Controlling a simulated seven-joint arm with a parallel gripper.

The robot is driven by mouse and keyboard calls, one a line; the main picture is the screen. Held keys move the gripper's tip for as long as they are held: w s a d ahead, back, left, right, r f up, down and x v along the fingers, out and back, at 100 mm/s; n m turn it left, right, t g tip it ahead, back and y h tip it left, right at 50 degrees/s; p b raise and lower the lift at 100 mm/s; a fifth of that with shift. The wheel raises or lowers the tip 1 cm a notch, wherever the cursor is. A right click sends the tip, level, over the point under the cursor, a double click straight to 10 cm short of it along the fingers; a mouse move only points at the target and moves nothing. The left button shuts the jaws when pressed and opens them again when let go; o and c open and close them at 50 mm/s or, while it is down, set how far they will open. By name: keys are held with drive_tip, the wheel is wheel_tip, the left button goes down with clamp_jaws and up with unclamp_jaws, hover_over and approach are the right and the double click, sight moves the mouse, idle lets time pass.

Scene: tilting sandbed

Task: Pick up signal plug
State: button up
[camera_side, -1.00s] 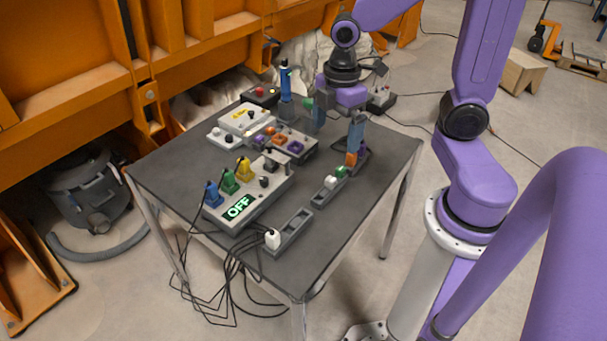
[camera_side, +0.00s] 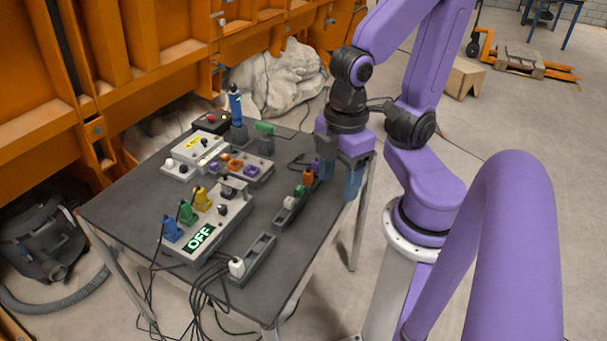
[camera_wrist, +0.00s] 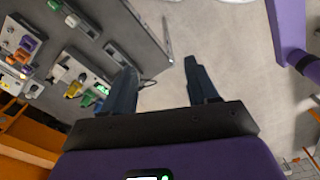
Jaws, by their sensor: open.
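No label marks a signal plug. In the side view, a white plug (camera_side: 237,267) with a black cable stands in the near end of a grey slotted holder (camera_side: 262,247). Blue (camera_side: 172,231), green (camera_side: 188,213) and yellow (camera_side: 203,200) plugs stand on a light control box (camera_side: 222,222) whose display (camera_side: 199,238) reads OFF. My gripper (camera_side: 339,182) is open and empty near the table's right edge, fingers down, apart from these plugs. The wrist view shows my open gripper (camera_wrist: 160,66) with bare floor between the fingers; the yellow plug (camera_wrist: 73,90) is at left.
A second grey holder (camera_side: 284,215) with white, green and orange pieces lies close left of my gripper. A blue upright cylinder (camera_side: 236,107) and a yellow-labelled box (camera_side: 197,146) stand at the back. Loose black cables hang off the table's front. Dark tabletop (camera_side: 125,205) is clear at left.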

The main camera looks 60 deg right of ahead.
drive_tip(key=shift+w, duration=0.1)
drive_tip(key=w+d+f+m, duration=0.1)
drive_tip(key=w+d+m, duration=0.2)
drive_tip(key=w+m, duration=0.6)
drive_tip(key=m, duration=2.2)
hover_over(317, 159)
wheel_tip(317, 159, down, 8)
wheel_tip(317, 159, down, 11)
drive_tip(key=shift+f, duration=0.1)
drive_tip(key=shift+w+d+f, duration=0.1)
drive_tip(key=shift+f, duration=1.45)
drive_tip(key=shift+d+f, duration=0.1)
drive_tip(key=shift+f, duration=1.4)
